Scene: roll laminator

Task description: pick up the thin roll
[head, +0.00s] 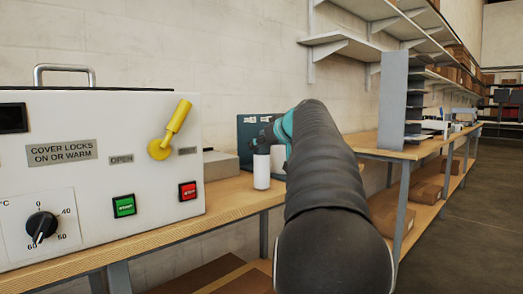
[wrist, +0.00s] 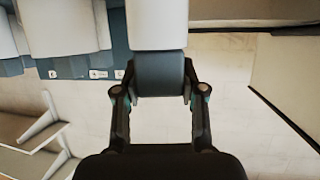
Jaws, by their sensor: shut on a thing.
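The thin roll shows in the head view as a white upright cylinder (head: 262,170) with a dark top, in front of a teal rack (head: 247,132). My gripper (head: 264,138) is at its top, partly hidden by my arm. In the wrist view my gripper (wrist: 160,84) has its two fingers on either side of the roll's dark grey end, shut on it. The roll's white body (wrist: 157,25) extends away from the fingers and leaves the top of the picture. I cannot tell whether its lower end touches the bench.
Other, wider white rolls (wrist: 60,25) stand beside it at the labelled rack (wrist: 80,65). The laminator (head: 100,130), with a yellow lever (head: 171,130), fills the left of the bench (head: 150,232). A grey box (head: 220,165) lies between them. Wall shelves (head: 345,45) hang above right.

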